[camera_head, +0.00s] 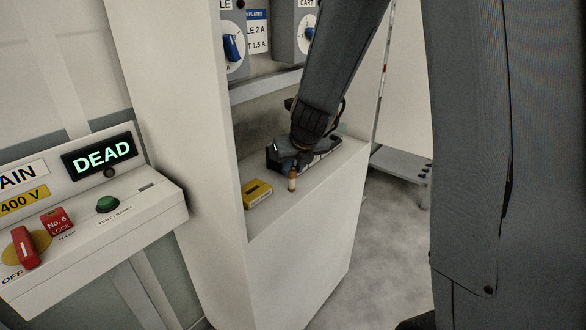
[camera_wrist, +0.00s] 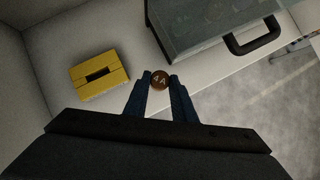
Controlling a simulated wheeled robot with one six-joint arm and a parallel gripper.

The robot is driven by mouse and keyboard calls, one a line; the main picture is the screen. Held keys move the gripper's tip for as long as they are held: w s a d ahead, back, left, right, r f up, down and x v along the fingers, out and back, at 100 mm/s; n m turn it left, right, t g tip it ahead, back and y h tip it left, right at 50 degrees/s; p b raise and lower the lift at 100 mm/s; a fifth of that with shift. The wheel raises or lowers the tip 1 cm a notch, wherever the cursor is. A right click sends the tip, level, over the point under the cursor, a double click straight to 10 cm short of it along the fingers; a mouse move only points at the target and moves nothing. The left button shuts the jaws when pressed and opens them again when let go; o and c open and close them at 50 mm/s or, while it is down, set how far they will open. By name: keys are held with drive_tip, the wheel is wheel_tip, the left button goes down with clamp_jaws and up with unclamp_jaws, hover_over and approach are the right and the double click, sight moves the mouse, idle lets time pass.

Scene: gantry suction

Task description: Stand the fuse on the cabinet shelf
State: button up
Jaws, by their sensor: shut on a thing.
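The fuse (camera_head: 292,180) is a small brown cylinder, upright at the front of the cabinet shelf (camera_head: 272,212). In the wrist view its round top (camera_wrist: 159,80) shows the marking "4A". My gripper (camera_head: 292,168) is shut on the fuse from above, and its two dark fingers (camera_wrist: 160,86) flank it in the wrist view. The fuse's lower end appears at the shelf surface, but I cannot tell whether it touches.
A yellow block with a dark slot (camera_head: 257,194) lies on the shelf left of the fuse. A dark case with a handle (camera_wrist: 215,30) stands behind and right. The shelf's front edge is close. A control panel with a lit "DEAD" sign (camera_head: 100,155) is at left.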

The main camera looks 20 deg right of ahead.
drive_tip(key=shift+f, duration=0.15)
drive_tip(key=o, duration=1.1)
drive_tip(key=shift+c, duration=0.2)
